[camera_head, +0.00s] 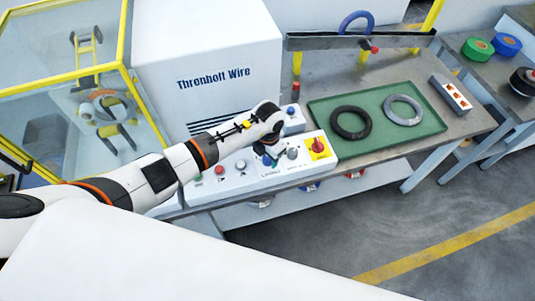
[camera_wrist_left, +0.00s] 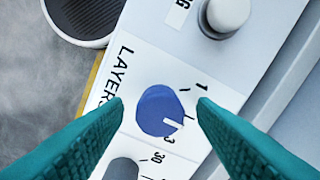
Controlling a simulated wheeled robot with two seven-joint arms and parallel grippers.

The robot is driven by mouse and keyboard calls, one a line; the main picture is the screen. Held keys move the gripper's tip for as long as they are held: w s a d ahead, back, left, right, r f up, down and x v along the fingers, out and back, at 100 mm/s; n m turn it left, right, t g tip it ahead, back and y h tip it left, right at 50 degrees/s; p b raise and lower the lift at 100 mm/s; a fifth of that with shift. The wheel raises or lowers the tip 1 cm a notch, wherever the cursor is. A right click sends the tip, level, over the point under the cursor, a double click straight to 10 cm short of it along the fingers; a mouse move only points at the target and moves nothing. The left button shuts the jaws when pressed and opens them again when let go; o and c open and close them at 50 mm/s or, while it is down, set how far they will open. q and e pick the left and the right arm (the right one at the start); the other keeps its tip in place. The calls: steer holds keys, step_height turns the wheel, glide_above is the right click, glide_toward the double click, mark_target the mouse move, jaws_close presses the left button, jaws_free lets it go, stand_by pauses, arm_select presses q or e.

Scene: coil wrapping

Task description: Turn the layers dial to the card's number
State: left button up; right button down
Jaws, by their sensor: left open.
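The layers dial (camera_wrist_left: 160,110) is a round blue knob on a white panel marked LAYERS in the left wrist view. Its white pointer line points to the lower right, near the printed 3; a 1 is printed at its upper right. My left gripper (camera_wrist_left: 160,106) is open, with one teal finger on each side of the dial in the picture. I cannot tell whether they touch it. In the head view, the left gripper (camera_head: 268,152) is over the control panel (camera_head: 232,176), at the blue dial. I cannot make out a card's number. My right gripper is not in view.
A red switch on yellow (camera_head: 318,147) is right of the gripper. A green tray (camera_head: 376,143) holds a black coil (camera_head: 350,122) and a grey coil (camera_head: 403,110). The Threnholt Wire cabinet (camera_head: 210,60) stands behind.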

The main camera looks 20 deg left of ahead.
arm_select(q)
steer(key=c, duration=1)
steer(key=shift+f+m+b, duration=0.15)
steer(key=shift+m+b, duration=0.85)
steer(key=shift+b, duration=0.05)
steer(key=m+b, duration=0.6)
steer(key=b, duration=0.1)
steer(key=shift+f+m+b, duration=0.1)
steer(key=shift+m+b, duration=0.2)
steer(key=shift+m, duration=0.1)
steer(key=shift+r+m+b, duration=0.25)
steer(key=shift+m+b, duration=1.35)
steer(key=shift+b, duration=0.05)
steer(key=o, duration=1)
